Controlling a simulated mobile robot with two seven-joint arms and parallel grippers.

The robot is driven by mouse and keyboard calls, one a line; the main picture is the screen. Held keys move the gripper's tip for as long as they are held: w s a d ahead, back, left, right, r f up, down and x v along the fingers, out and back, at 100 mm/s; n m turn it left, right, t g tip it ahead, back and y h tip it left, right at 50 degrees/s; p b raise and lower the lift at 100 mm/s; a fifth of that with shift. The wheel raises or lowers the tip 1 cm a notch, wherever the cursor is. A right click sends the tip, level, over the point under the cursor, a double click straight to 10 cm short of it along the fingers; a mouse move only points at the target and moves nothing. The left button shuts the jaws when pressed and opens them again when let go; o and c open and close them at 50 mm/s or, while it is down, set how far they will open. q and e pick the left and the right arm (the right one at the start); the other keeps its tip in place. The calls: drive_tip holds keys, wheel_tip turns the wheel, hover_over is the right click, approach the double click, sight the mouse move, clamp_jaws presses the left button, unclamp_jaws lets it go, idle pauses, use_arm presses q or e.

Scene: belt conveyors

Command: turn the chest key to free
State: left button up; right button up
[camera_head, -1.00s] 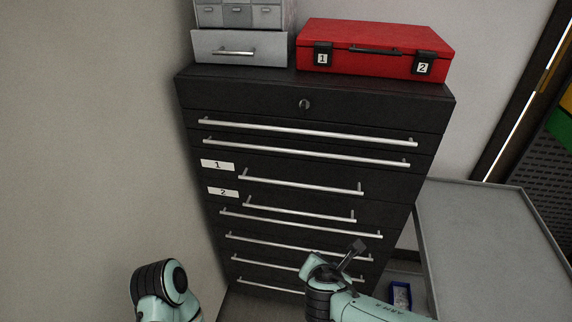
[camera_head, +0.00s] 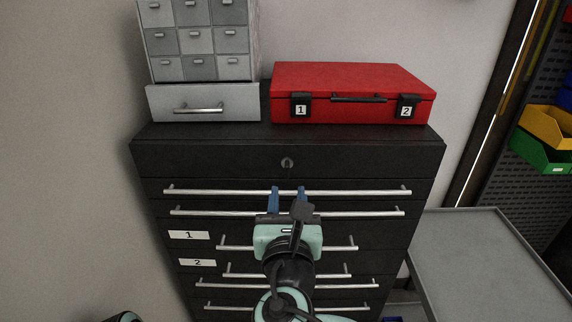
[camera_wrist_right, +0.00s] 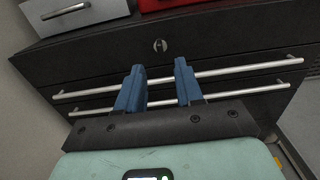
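The black chest (camera_head: 220,158) has a small round key lock (camera_head: 287,163) in the middle of its top panel. The lock also shows in the right wrist view (camera_wrist_right: 160,45), above and beyond the fingers. My right gripper (camera_head: 287,190) is open, with its blue fingers apart and nothing between them. It is in front of the chest, just below the lock in the picture, and does not appear to touch it. In the right wrist view my right gripper (camera_wrist_right: 158,75) points toward the top panel. My left gripper is not in view; only a bit of my left arm shows at the bottom left.
A red case (camera_head: 350,95) and a grey small-drawer cabinet (camera_head: 202,100) stand on the chest. Long silver drawer handles (camera_head: 350,191) stick out below the lock. A grey cart (camera_head: 490,255) is at the right, with yellow and green bins (camera_head: 545,128) behind it.

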sight(287, 168)
drive_tip(key=w+p, duration=0.2)
drive_tip(key=w, duration=0.7)
drive_tip(key=shift+w, duration=0.4)
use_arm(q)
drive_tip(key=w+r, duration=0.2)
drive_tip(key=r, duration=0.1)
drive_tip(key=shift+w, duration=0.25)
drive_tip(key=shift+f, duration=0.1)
use_arm(e)
clamp_jaws()
